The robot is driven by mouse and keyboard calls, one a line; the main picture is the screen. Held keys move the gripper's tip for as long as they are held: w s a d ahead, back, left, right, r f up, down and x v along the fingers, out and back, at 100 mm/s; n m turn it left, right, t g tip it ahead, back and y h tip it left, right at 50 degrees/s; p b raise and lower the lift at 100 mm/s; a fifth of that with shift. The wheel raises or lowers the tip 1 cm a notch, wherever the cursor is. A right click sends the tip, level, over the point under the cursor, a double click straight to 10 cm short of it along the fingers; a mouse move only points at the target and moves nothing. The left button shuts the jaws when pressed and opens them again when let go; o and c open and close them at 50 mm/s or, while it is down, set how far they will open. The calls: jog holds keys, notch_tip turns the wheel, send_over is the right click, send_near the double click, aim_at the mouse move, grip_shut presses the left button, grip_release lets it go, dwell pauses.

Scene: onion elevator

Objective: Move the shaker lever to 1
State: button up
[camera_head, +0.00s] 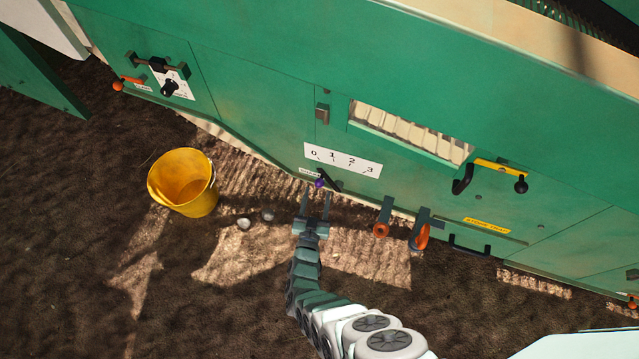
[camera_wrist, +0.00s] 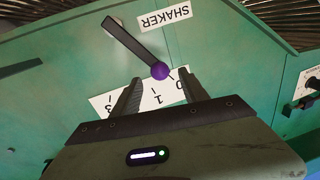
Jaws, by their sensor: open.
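The shaker lever (camera_wrist: 135,43) is a dark bar with a purple ball (camera_wrist: 160,71) at its end. In the wrist view it slants toward the 0 end of the white number scale (camera_wrist: 151,104), and the ball overlaps the scale near the 0. In the head view the scale (camera_head: 343,159) reads 0 to 3, with the purple ball (camera_head: 319,183) below it. My gripper (camera_head: 317,192) is open, with its fingers pointing at the panel. In the wrist view the ball appears between the two fingertips (camera_wrist: 161,79). I cannot tell whether either finger touches it.
A SHAKER label (camera_wrist: 164,17) sits beside the lever pivot. Orange-ended handles (camera_head: 381,229) stick out to the right of my gripper. A yellow bucket (camera_head: 185,182) stands on the soil to the left. A black handle (camera_head: 463,180) and a yellow bar are farther right.

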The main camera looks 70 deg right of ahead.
aim_at(320, 183)
jog(key=b+x, duration=0.1)
jog(key=x, duration=0.4)
jog(key=shift+w+d+b, duration=0.1)
jog(key=shift+d+b, duration=0.05)
jog(key=shift+b, duration=0.15)
grip_shut()
dwell(1.0)
